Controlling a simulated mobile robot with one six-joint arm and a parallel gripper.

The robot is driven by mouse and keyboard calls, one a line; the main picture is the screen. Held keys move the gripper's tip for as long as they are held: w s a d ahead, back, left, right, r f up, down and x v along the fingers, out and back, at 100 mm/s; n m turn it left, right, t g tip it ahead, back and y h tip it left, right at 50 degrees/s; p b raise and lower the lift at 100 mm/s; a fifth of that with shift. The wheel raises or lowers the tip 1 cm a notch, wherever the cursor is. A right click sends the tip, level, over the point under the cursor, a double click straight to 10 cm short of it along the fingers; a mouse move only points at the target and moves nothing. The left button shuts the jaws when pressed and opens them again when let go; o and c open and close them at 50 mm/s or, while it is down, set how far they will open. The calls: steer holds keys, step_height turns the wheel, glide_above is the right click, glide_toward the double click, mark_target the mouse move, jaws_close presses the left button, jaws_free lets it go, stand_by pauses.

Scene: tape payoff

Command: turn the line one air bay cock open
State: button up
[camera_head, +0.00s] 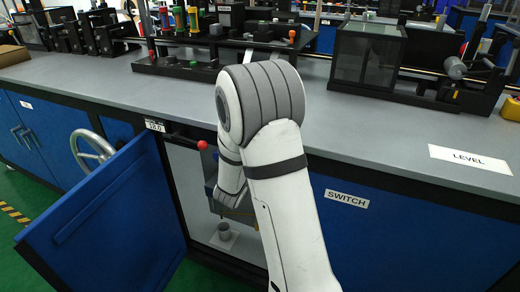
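A blue cabinet door (112,222) stands swung open at the left of an open bay (187,190) under the bench. My white arm (285,205) bends down from above, and its far end reaches into the bay. Inside the bay, a small grey cylinder (223,231) stands on a white plate on the floor. A black lever with a red ball knob (202,145) sticks out at the bay's top edge. I cannot tell whether either of these is the air bay cock.
A spoked grey handwheel (92,148) is left of the bay, behind the open door. Tape machinery lines the bench's back.

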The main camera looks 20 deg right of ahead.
jaws_close()
